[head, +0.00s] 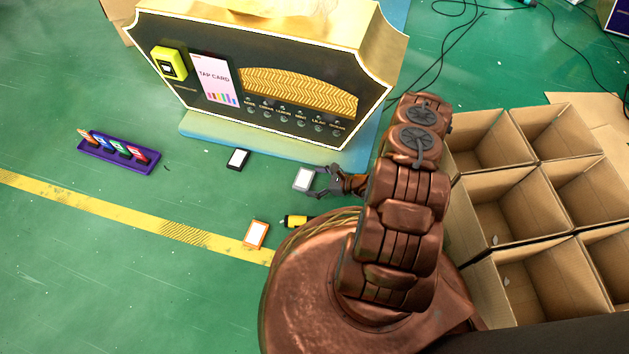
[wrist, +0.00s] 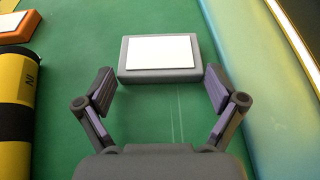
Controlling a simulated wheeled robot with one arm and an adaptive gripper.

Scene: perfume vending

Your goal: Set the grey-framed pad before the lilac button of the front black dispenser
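The grey-framed pad (head: 303,179) with a white top lies flat on the green floor, in front of the right half of the black dispenser (head: 215,45). The pad also shows at the top middle of the wrist view (wrist: 160,57). My gripper (head: 317,181) is low beside it, fingers open. In the wrist view my gripper (wrist: 160,85) has one fingertip at each side of the pad's near edge, with small gaps. The lilac button (head: 318,127) is second from the right in the dispenser's button row, under its small label.
A black-framed pad (head: 238,160) and an orange-framed pad (head: 256,234) lie to the left. A yellow-black cylinder (head: 297,221) lies near my base. The dispenser's blue base (head: 210,128) borders the floor. Cardboard compartments (head: 500,215) stand right; a purple card rack (head: 118,155) stands far left.

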